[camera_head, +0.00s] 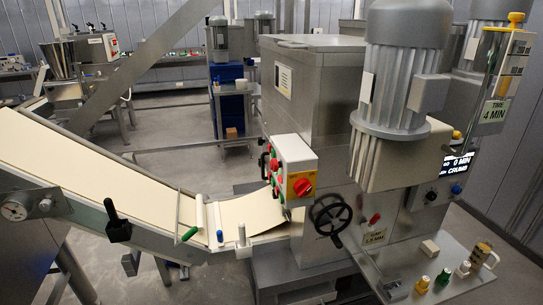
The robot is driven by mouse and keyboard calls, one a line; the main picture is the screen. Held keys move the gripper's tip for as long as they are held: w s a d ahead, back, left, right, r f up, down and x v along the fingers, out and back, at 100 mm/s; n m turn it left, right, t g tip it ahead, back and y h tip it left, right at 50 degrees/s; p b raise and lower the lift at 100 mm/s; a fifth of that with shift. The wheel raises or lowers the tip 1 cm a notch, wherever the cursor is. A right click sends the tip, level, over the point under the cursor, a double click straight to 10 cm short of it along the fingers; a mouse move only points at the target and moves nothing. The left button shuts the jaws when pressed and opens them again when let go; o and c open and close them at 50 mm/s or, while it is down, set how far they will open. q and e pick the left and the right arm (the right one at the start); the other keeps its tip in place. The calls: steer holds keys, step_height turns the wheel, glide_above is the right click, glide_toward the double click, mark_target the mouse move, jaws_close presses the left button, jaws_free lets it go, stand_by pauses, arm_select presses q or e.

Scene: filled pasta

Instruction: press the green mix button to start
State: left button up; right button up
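The mixing machine (312,90) stands in the middle, with a large grey motor (405,70) at its right. A white control box (293,152) on its front carries a red and yellow rotary switch (301,186) and several small buttons on its left side, red ones and apparently a green one low down. No label on these is readable, so I cannot tell which button is for mixing. A dark display (457,163) at right reads "0 MIN" and "CRUMB", with a black knob (431,195) and a blue knob (456,189) below. Neither gripper is in view.
A conveyor carrying a pale dough sheet (90,165) slopes down from the left. A black handwheel (330,216) sticks out in front. A steel shelf (408,262) at front right holds small capped items and a mug (484,256). A sign (494,111) reads "TIME 4 MIN".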

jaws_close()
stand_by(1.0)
